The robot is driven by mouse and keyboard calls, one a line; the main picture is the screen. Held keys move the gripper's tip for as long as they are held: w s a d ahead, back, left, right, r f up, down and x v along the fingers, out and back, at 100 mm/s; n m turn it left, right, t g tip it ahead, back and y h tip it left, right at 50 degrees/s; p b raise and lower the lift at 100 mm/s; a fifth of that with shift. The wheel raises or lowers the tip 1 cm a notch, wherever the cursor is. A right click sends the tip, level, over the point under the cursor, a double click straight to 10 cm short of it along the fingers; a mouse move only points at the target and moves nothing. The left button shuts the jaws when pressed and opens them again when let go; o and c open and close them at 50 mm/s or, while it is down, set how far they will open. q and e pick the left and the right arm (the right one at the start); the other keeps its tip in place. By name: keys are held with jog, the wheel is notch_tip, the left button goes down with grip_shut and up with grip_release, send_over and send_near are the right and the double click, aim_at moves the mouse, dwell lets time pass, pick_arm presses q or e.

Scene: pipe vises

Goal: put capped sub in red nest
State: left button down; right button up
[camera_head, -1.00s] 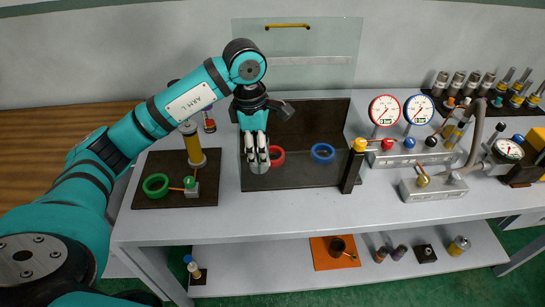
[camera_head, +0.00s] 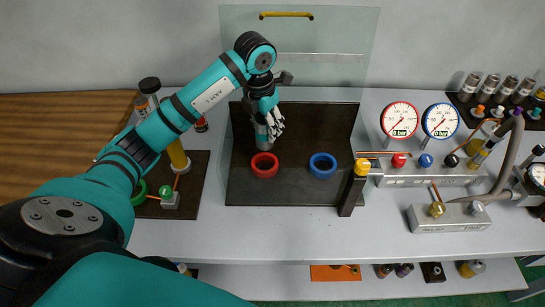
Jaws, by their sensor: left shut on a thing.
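My left gripper (camera_head: 273,126) is shut on a grey metal cylinder (camera_head: 262,142), which looks like the capped sub. The fingers cover its upper right part, so its cap cannot be made out. The cylinder looks upright, with its lower end just behind the red nest (camera_head: 265,172) in the picture. The red nest is a ring with its opening in view and nothing seen in it. I cannot tell how high the cylinder is above the dark board. My right gripper is not in view.
A blue ring (camera_head: 322,170) is right of the red one on the dark board (camera_head: 290,194). A clear panel (camera_head: 340,40) stands behind. A yellow-topped black post (camera_head: 350,192) and a gauge manifold (camera_head: 425,175) are to the right. A green ring (camera_head: 138,193) is left, partly behind my arm.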

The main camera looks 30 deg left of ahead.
aim_at(265, 143)
pick_arm(q)
jog(key=f, duration=0.1)
jog(key=f+p, duration=0.1)
jog(key=f, duration=0.3)
jog(key=shift+s, duration=0.35)
jog(key=shift+f, duration=0.3)
notch_tip(265, 143, down, 3)
jog(key=shift+f+p, duration=0.1)
jog(key=shift+p, duration=0.6)
jog(key=shift+w+f, duration=0.1)
jog(key=shift+f, duration=0.35)
jog(key=c, duration=0.7)
grip_release()
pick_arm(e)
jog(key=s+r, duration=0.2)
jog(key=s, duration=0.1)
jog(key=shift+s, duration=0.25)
